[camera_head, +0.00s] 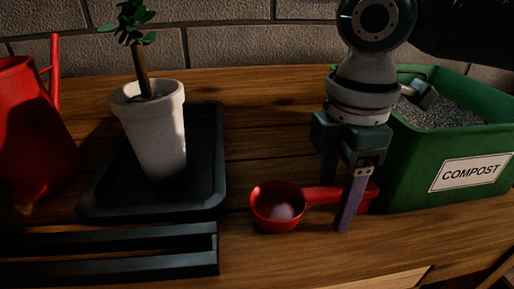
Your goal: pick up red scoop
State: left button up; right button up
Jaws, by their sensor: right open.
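The red scoop (277,210) lies on the wooden table in the head view, its round bowl to the left and its handle running right towards the green bin. My right gripper (336,200) points down over the scoop's handle. Its two purple fingers are apart, one on the far side and one on the near side of the handle. The near finger hides part of the handle. I cannot tell whether either finger touches it. My left gripper is not in view.
A green compost bin (412,175) filled with grey material stands close right of the gripper. A white potted plant (157,140) stands on a black tray (209,165) at left. A black slatted rack (150,262) lies in front, and a red watering can (30,130) stands far left.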

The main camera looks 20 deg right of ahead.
aim_at(337, 189)
grip_shut()
dwell(0.3)
jog(key=shift+r, duration=0.1)
notch_tip(337, 189, up, 20)
jog(key=p, duration=0.5)
dwell(0.4)
